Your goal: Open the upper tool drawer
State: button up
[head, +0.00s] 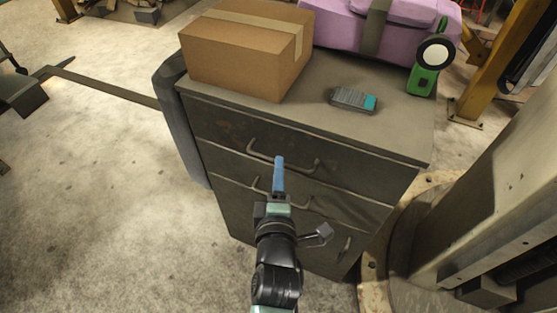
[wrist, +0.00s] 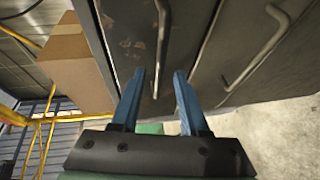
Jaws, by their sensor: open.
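A dark, worn metal cabinet stands in the middle of the head view. Its upper tool drawer (head: 222,124) looks shut, with a bowed bar handle (head: 262,158) across its front. In the wrist view the drawer front (wrist: 125,35) is turned sideways, and its handle (wrist: 161,38) runs down between my fingers. My gripper (head: 279,160) has blue fingers and is in front of this handle in the head view, covering part of it. In the wrist view my gripper (wrist: 160,74) is open, one finger on each side of the handle's line. I cannot tell whether they touch.
A lower drawer handle (head: 300,202) sits just below; it also shows in the wrist view (wrist: 262,50). On the cabinet top are a cardboard box (head: 245,50), a small grey-teal device (head: 353,99), a pink case (head: 340,25) and a green tool (head: 425,75). A column (head: 480,200) stands close at right. The left floor is mostly clear.

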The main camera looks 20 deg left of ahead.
jog(key=shift+x, duration=2)
grip_shut()
